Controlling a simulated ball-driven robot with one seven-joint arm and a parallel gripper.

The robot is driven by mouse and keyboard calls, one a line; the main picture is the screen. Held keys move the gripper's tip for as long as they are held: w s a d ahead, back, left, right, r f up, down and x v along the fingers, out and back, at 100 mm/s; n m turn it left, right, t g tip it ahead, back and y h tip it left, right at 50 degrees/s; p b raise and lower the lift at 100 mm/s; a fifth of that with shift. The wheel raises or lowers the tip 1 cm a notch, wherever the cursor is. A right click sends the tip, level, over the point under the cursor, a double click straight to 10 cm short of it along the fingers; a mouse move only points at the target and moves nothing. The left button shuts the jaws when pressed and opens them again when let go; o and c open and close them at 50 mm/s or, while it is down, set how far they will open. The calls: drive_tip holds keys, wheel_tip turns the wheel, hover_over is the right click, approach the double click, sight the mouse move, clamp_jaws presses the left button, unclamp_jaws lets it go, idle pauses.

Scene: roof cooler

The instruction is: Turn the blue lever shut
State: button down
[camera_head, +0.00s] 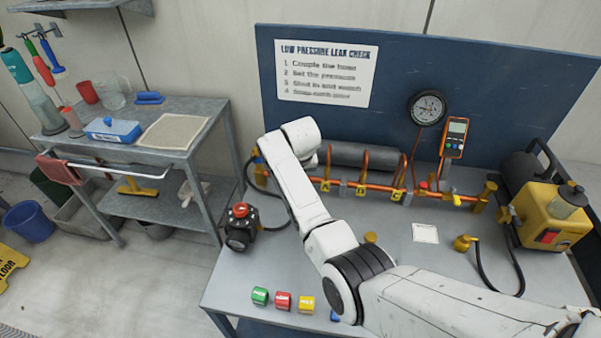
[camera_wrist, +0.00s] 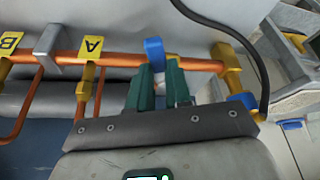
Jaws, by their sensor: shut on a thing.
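The blue lever (camera_wrist: 154,50) stands out at the copper pipe (camera_wrist: 125,58) in the wrist view, its blue end showing just past my fingertips. My gripper (camera_wrist: 161,73) has its green fingers shut on the lever close to the pipe. The lower part of the lever is hidden between the fingers. In the head view my arm covers the gripper and the lever, near the left end of the copper pipe run (camera_head: 375,188).
Yellow tags A (camera_wrist: 91,46) and B (camera_wrist: 8,42) hang on the pipe to the left in the wrist view. A yellow end fitting (camera_wrist: 228,65) and a black hose are at right. A pressure gauge (camera_head: 428,108) is on the blue board. Coloured blocks lie at the bench front.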

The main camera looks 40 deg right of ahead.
drive_tip(key=shift+w+a+m+g+h+b, duration=0.25)
drive_tip(key=shift+m+b, duration=0.2)
drive_tip(key=shift+m, duration=0.4)
drive_tip(key=shift+w+a+m+g+h+b, duration=0.15)
drive_tip(key=shift+w+a+m+h+b, duration=0.2)
drive_tip(key=shift+m, duration=0.5)
drive_tip(key=shift+s, duration=0.15)
drive_tip(key=c, duration=1)
unclamp_jaws()
drive_tip(key=shift+c, duration=0.2)
drive_tip(key=shift+r, duration=0.1)
drive_tip(key=v, duration=1)
drive_tip(key=shift+r+b, duration=0.3)
drive_tip(key=shift+b, duration=0.05)
drive_tip(key=shift+s, duration=0.1)
